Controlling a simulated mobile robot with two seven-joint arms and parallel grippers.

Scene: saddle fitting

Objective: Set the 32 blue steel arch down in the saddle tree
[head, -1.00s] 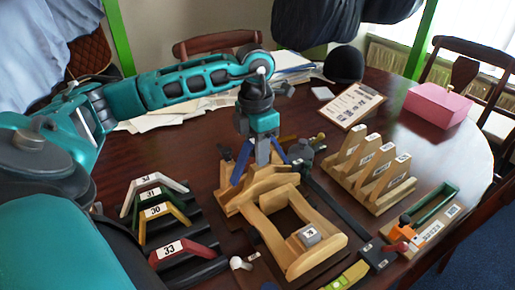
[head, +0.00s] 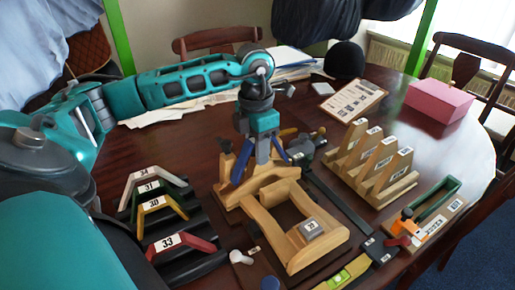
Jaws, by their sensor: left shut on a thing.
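My left gripper (head: 263,152) points down over the rear of the wooden saddle tree (head: 328,244) and is shut on the blue steel arch (head: 241,160). The gripper hides the middle of the arch; one blue leg slants down to each side of the fingers. The arch is upright over the tree's rear arched part. I cannot tell whether its legs touch the wood. A small grey block marked with a number (head: 312,228) sits on the tree's front end. My right gripper is not in view.
A dark stepped rack (head: 205,262) at left holds white, green, yellow and red arches. A wooden slotted stand (head: 385,185) is at right, beside a tray with a green-handled tool (head: 437,200).

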